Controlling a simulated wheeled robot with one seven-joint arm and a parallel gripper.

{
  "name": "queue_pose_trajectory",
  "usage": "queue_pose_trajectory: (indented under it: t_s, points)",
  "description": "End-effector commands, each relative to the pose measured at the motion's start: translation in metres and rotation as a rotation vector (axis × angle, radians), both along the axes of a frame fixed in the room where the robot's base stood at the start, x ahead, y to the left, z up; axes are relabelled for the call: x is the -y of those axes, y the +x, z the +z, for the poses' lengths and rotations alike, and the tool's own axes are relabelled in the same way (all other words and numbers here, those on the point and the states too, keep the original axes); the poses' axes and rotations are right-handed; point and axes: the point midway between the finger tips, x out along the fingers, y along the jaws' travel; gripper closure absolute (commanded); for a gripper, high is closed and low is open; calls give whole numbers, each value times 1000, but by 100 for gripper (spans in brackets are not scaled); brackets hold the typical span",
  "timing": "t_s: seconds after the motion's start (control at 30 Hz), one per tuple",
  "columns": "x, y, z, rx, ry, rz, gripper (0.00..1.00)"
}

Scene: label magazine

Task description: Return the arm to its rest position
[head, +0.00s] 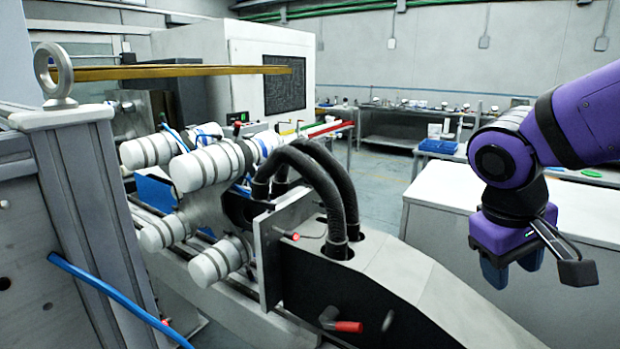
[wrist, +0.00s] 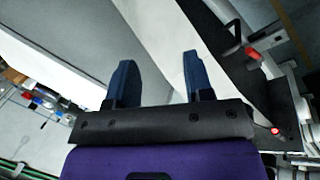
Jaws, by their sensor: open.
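My gripper (head: 510,272) hangs at the right of the head view, at the end of my purple arm, with its fingers pointing down. In the wrist view my gripper (wrist: 157,82) shows two blue fingers held apart, with nothing between them. The gripper is in the air beside the machine and in front of a pale cabinet, touching nothing that I can see.
The machine with white rollers (head: 207,168) and black hoses (head: 335,190) fills the left and middle. Its red-handled lever (head: 348,326) sticks out in front. A pale cabinet (head: 440,205) stands behind my gripper. Open floor (head: 385,195) lies between them.

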Motion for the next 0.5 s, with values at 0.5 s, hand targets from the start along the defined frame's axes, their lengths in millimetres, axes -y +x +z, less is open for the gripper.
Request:
queue_pose_trajectory:
  t_s: [0.5]
  points:
    - [26,-59,59,348,332,-128,53]
